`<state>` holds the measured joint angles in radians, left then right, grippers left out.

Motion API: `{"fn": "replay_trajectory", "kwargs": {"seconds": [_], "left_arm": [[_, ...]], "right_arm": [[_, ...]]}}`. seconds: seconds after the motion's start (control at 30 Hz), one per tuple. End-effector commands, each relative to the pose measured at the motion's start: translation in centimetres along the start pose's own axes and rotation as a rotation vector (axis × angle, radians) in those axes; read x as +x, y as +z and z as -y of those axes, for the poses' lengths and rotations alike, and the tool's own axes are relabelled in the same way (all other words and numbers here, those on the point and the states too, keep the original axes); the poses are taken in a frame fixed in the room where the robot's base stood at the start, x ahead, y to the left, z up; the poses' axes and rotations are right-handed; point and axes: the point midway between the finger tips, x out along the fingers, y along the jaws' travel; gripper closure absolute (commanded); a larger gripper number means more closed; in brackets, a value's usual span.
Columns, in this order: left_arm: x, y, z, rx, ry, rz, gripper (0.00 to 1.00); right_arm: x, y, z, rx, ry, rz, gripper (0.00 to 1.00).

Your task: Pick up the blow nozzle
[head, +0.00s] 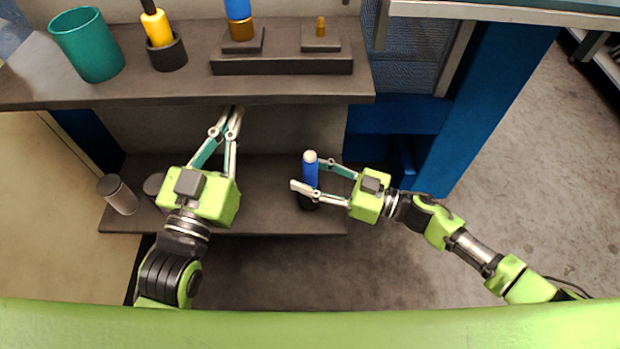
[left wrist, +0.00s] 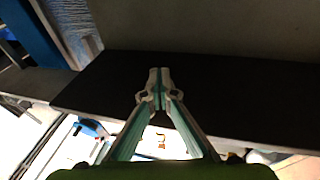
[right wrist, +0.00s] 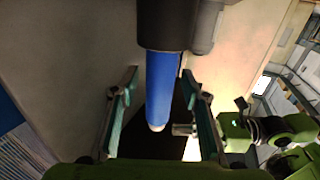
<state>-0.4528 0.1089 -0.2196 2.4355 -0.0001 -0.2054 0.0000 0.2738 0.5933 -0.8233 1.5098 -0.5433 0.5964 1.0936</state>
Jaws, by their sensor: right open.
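A blue cylinder with a pale rounded tip (head: 311,178), which looks like the blow nozzle, stands upright in a dark holder on the lower shelf (head: 265,205). My right gripper (head: 309,175) is open, with one finger on either side of it. In the right wrist view the blue body (right wrist: 162,85) runs between the fingers, with visible gaps on both sides. Its dark end lies at the top of that view. My left gripper (head: 235,110) is shut and empty near the upper shelf's front edge. Its fingertips meet in the left wrist view (left wrist: 158,76).
The upper shelf (head: 190,98) holds a teal cup (head: 88,45), a yellow-handled tool (head: 157,28) in a dark cup and a dark stand (head: 285,65) with brass parts. A grey cylinder (head: 119,195) stands at the lower shelf's left. A blue post (head: 490,100) rises at the right.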

Motion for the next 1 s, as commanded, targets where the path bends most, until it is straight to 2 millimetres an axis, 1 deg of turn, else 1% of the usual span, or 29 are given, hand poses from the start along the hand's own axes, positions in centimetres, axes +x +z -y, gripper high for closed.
{"fn": "replay_trajectory", "kwargs": {"seconds": [0.03, 0.07, 0.1, 0.17, 0.2, 0.67, 0.73, 0.87, 1.0], "left_arm": [[0.0, 0.0, 0.0, 0.000, 0.000, 0.000, 1.00], [0.0, 0.0, 0.0, 0.000, 0.000, 0.001, 1.00], [0.0, 0.0, 0.0, 0.000, 0.000, 0.001, 1.00], [0.0, 0.0, 0.0, 0.000, 0.000, 0.001, 1.00], [0.0, 0.0, 0.0, 0.000, 0.000, 0.001, 1.00], [0.0, 0.2, 0.0, 0.000, -0.001, 0.016, 1.00], [0.0, 0.7, 0.1, 0.001, -0.002, 0.041, 1.00], [-0.3, 2.4, 0.3, 0.002, -0.006, 0.121, 1.00], [-0.9, 4.5, 0.6, 0.004, -0.012, 0.224, 1.00]], "right_arm": [[0.0, 0.0, 0.0, 0.000, 0.000, 0.000, 0.58], [0.0, 0.0, 0.0, 0.000, 0.000, 0.000, 0.63], [0.0, 0.0, 0.0, 0.000, 0.000, 0.000, 0.74], [0.0, 0.0, 0.0, 0.000, 0.000, 0.000, 0.89], [0.0, 0.0, 0.0, 0.000, 0.000, 0.000, 1.00], [0.0, -0.3, 0.0, -0.001, -0.001, -0.002, 1.00], [0.0, -0.6, 0.0, -0.001, -0.001, -0.002, 1.00], [0.0, -1.3, 0.0, -0.001, -0.002, -0.003, 1.00], [0.0, -2.2, 0.0, -0.001, -0.002, -0.003, 1.00]]}}
